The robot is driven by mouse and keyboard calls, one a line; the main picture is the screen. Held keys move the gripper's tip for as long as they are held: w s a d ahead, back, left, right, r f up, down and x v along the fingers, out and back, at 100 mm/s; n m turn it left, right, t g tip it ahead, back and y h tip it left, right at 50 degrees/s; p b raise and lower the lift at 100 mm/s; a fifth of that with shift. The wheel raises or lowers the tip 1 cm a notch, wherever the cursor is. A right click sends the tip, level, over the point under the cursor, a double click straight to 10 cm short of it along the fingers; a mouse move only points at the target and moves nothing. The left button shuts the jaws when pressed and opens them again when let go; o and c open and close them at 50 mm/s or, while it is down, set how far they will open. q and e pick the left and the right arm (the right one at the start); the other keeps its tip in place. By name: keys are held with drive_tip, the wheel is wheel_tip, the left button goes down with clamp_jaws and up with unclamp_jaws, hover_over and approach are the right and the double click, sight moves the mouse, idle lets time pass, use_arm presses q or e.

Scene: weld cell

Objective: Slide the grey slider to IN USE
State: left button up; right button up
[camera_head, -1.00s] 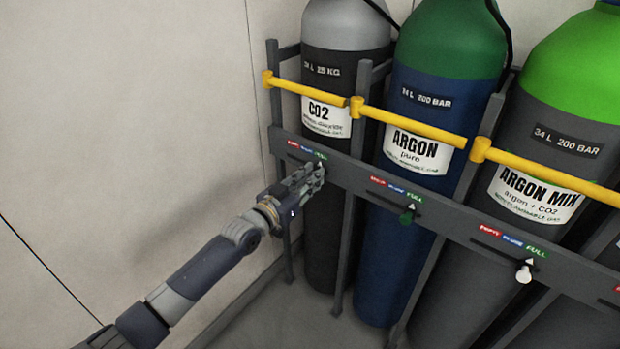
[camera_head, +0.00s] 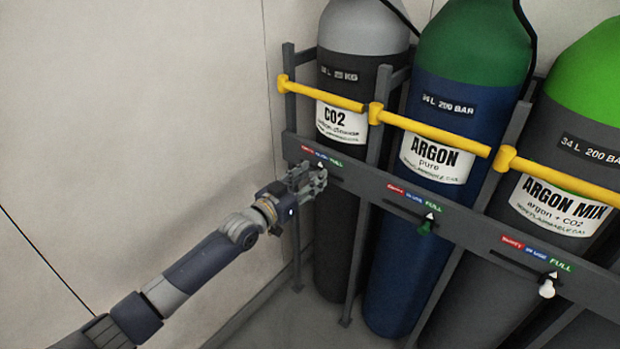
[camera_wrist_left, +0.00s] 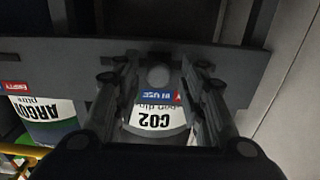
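The left gripper's fingers (camera_wrist_left: 160,70) stand on both sides of the knob, with a gap visible on each side. My right gripper is out of view.
The green slider (camera_head: 426,226) and white slider (camera_head: 547,288) sit under FULL on the same bar. Yellow bars (camera_head: 432,129) cross the CO2 (camera_head: 335,205), argon (camera_head: 395,270) and argon mix cylinders above. A bare wall (camera_head: 130,110) lies left.

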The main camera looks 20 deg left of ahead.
use_arm(q)
drive_tip(key=shift+s, duration=0.15)
drive_tip(key=shift+s, duration=0.3)
drive_tip(key=v, duration=1.1)
drive_tip(key=shift+s, duration=0.1)
